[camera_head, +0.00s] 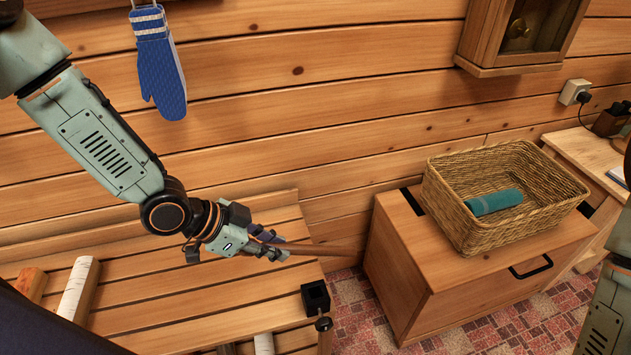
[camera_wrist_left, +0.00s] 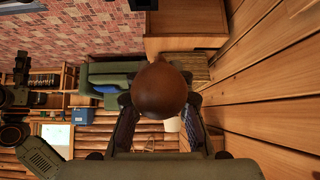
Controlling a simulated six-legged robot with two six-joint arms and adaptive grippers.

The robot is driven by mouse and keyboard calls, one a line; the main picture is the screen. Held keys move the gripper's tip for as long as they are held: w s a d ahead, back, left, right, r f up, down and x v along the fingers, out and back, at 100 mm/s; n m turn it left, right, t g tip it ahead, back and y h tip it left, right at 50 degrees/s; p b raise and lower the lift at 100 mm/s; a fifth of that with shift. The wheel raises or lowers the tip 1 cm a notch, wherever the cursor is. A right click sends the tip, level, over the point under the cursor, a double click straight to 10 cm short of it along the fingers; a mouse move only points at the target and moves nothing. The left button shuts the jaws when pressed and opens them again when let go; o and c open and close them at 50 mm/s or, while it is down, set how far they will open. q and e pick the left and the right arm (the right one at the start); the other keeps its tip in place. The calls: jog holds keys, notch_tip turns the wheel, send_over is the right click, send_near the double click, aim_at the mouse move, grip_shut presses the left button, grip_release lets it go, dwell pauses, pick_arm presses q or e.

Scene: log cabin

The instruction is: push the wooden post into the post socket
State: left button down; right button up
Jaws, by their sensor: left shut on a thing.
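My left gripper (camera_head: 277,246) is shut on the wooden post (camera_head: 325,249), a brown rod that sticks out to the right of the fingers and lies close to level. In the left wrist view the post's round brown end (camera_wrist_left: 160,90) fills the middle, between the fingers. The post socket (camera_head: 315,298), a small black square holder with a dark opening, sits at the right end of the slatted wooden surface. The post is above the socket in the picture and apart from it. Part of my right arm shows at the right edge; its gripper is out of view.
A wooden chest (camera_head: 440,278) stands right of the slatted surface (camera_head: 150,300), with a wicker basket (camera_head: 450,205) holding a teal roll (camera_head: 495,202). Logs (camera_head: 76,290) lie at the left. A blue mitt (camera_head: 160,70) hangs on the plank wall. A dark-capped upright (camera_head: 325,338) stands by the socket.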

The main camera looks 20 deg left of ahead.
pick_arm(q)
jog(key=w+a+r+n+g+y+p, duration=0.35)
jog(key=r+n+y+p, duration=0.5)
jog(key=p, duration=0.75)
jog(key=s+d+r+n+g+h+p, duration=0.1)
jog(key=d+n+g+h, duration=0.3)
jog(key=d+n, duration=0.6)
jog(key=shift+d+g+p, duration=0.35)
jog(key=shift+g+p, duration=0.05)
jog(key=shift+g, duration=0.05)
jog(key=shift+r, duration=0.15)
jog(key=shift+n, duration=0.25)
